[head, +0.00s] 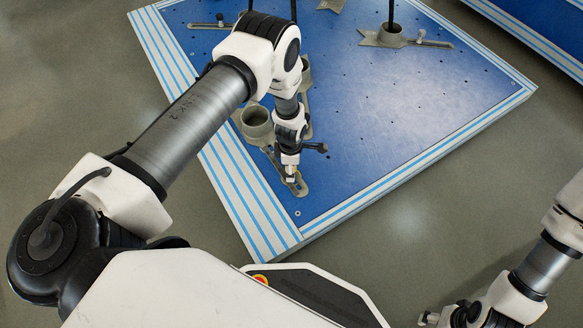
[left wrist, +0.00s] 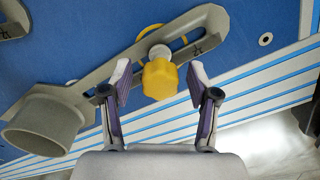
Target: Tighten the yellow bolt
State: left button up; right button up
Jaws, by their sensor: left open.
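The yellow bolt (left wrist: 160,80) has a knob-like head and sits at the slot of a grey metal bracket (left wrist: 205,28) on the blue platform. In the left wrist view my left gripper (left wrist: 160,84) is open, with one finger on each side of the bolt head and a gap on both sides. In the head view my left gripper (head: 291,172) points down over the bracket's near end and hides the bolt. My right gripper (head: 432,318) is partly in view at the bottom right, away from the platform; its fingers are too unclear to read.
A grey cup-shaped socket (left wrist: 45,122) is part of the bracket, left of the bolt. The blue platform (head: 400,110) has striped edges and small holes. Another bracket with a post (head: 390,36) stands farther back. Grey floor (head: 440,215) lies clear in front.

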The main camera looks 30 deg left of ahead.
pick_arm(q)
jog(key=shift+n, duration=1.1)
jog(key=shift+r+n+p, duration=0.15)
jog(key=shift+n+p, duration=0.2)
jog(key=shift+n, duration=1.75)
grip_shut()
jog(key=m, duration=0.4)
jog(key=m, duration=0.4)
